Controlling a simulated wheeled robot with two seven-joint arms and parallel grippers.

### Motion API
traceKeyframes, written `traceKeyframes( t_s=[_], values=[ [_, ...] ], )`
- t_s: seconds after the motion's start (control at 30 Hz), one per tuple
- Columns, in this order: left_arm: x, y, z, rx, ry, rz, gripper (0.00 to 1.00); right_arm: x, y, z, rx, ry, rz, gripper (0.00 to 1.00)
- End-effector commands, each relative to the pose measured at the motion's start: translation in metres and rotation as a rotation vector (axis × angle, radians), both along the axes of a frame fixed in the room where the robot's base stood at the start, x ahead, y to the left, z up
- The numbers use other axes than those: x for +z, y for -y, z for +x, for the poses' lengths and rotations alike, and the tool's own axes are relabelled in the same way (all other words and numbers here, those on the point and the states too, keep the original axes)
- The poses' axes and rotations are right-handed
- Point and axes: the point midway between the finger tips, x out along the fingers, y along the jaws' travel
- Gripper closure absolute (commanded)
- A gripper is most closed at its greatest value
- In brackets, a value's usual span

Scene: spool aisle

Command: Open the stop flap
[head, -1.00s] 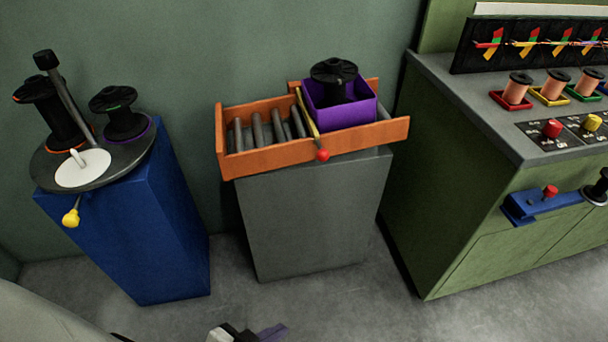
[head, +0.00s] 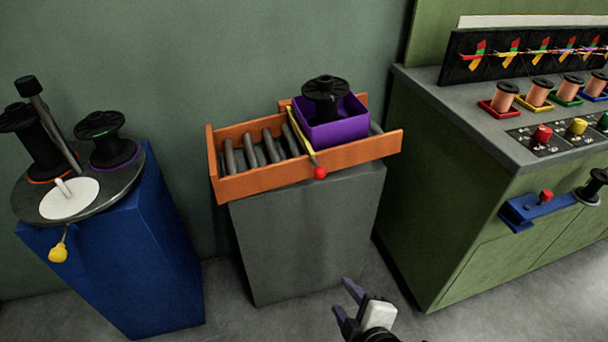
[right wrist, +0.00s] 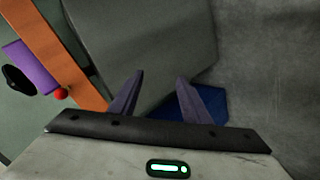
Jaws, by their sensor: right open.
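The stop flap (head: 301,136) is a thin yellow bar with a red knob (head: 320,173) at its near end. It lies across the orange roller tray (head: 270,183), just left of a purple bin (head: 335,131) holding a black spool (head: 326,93). The red knob also shows in the right wrist view (right wrist: 61,94), at the left beside the tray wall. My right gripper (head: 345,299) is open and empty, in front of the grey pedestal, below and apart from the knob. Its two purple fingers also show in the right wrist view (right wrist: 160,78). My left gripper is out of view.
The grey pedestal (head: 305,240) carries the tray. A blue stand (head: 165,250) with a round spool turntable (head: 120,178) is at the left. A green cabinet (head: 455,210) with a blue bracket (head: 535,208) is at the right. Bare floor shows between them.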

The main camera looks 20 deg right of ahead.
Motion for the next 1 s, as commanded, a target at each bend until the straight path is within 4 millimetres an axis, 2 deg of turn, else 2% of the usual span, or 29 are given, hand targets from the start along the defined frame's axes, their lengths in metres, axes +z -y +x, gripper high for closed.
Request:
traceKeyframes(
  t_s=[0.03,0.1,0.2,0.3,0.4,0.5,0.67,1.0],
  values=[
    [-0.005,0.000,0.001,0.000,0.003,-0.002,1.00,0.016,0.004,0.028,0.092,0.070,-0.229,0.57],
    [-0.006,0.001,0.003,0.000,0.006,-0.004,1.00,0.041,0.007,0.059,0.212,0.148,-0.562,0.57],
    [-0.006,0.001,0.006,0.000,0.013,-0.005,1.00,0.080,0.006,0.095,0.339,0.232,-1.008,0.57],
    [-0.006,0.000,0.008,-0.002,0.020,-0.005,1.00,0.115,0.001,0.119,0.406,0.272,-1.373,0.57],
    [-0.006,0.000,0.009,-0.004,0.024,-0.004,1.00,0.140,-0.004,0.132,0.435,0.284,-1.623,0.57],
    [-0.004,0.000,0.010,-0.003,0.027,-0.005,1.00,0.153,-0.007,0.140,0.445,0.283,-1.755,0.57],
    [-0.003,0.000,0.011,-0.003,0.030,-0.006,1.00,0.158,-0.006,0.156,0.447,0.281,-1.800,0.57],
    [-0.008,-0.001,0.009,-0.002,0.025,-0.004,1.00,0.157,0.005,0.216,0.445,0.281,-1.794,0.57]
  ],
)
